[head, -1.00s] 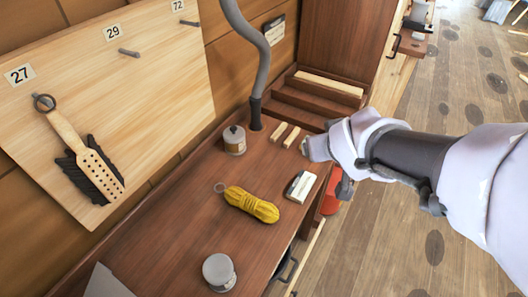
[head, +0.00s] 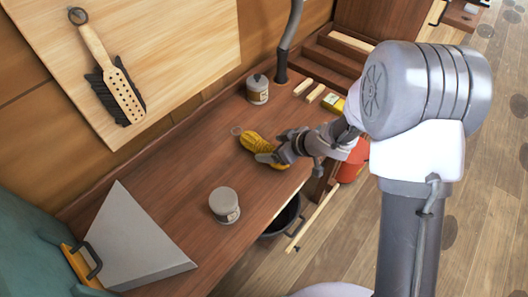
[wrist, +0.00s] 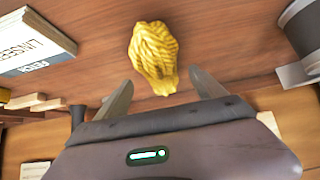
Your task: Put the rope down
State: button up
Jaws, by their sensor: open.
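The yellow rope (head: 253,142) is a bundled hank lying on the brown wooden bench top, with a small ring at its far end. My gripper (head: 268,157) is right at its near end in the head view and hides part of it. In the wrist view the rope (wrist: 153,55) lies ahead of and partly between the two grey fingertips (wrist: 158,88). The fingers are spread apart, with gaps on both sides of the rope.
Two grey-lidded cans stand on the bench, one behind (head: 257,89) and one in front (head: 224,205) of the rope. A labelled box (wrist: 35,45) shows at the wrist view's left. A grey triangular piece (head: 145,245) stands front left. A brush (head: 122,95) hangs on the board.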

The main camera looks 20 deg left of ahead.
jog(key=b+x, duration=0.2)
jog(key=x, duration=0.2)
jog(key=shift+a+f+b, duration=0.3)
jog(key=shift+a, duration=0.1)
jog(key=shift+r, duration=0.1)
jog(key=shift+c, duration=1.1)
jog(key=shift+r, duration=0.1)
grip_shut()
